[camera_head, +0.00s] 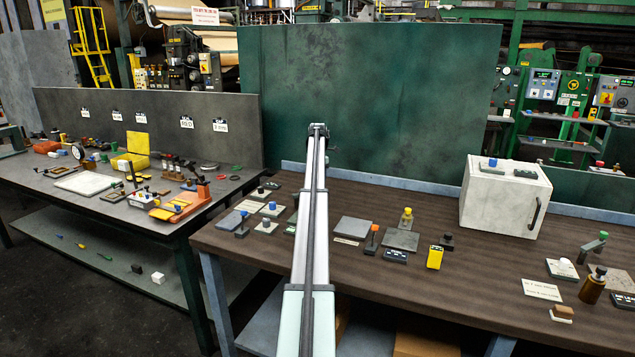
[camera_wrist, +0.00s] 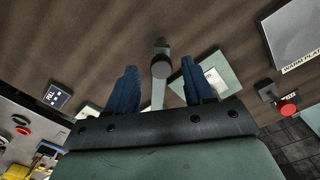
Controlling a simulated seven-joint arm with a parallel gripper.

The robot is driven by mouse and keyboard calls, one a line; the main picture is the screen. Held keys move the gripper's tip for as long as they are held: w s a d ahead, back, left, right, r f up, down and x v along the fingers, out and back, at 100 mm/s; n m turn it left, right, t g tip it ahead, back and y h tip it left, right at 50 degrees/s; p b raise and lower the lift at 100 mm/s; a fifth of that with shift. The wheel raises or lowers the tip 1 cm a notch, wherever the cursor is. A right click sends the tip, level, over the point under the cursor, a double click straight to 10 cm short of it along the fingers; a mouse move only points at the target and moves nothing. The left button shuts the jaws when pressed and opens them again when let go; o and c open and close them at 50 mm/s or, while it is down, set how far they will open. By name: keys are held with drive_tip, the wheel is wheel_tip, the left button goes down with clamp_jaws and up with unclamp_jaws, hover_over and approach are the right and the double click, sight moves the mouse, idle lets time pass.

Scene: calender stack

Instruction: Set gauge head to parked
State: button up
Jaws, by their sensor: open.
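In the wrist view a grey lever with a round knob (camera_wrist: 161,66) stands between my fingers; it looks like the gauge head, but I read no name on it. A pale bar runs from the knob down toward my gripper. My gripper (camera_wrist: 158,78) is open, with one blue finger on each side of the knob and gaps visible at both sides. I cannot tell whether the knob is at fingertip depth. A pale green plate with a white label (camera_wrist: 216,76) lies by the right finger; its text is unreadable. In the head view my arm hides the gripper and lever.
A grey plate (camera_head: 353,228) lies right of my arm. A yellow block (camera_head: 435,257), an orange-handled piece (camera_head: 372,239) and a white box (camera_head: 505,198) stand farther right. Small knobbed pieces (camera_head: 266,226) crowd the left. The brown bench (camera_head: 400,300) is clear in front.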

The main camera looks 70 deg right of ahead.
wheel_tip(320, 180, up, 13)
idle(0.4)
idle(0.5)
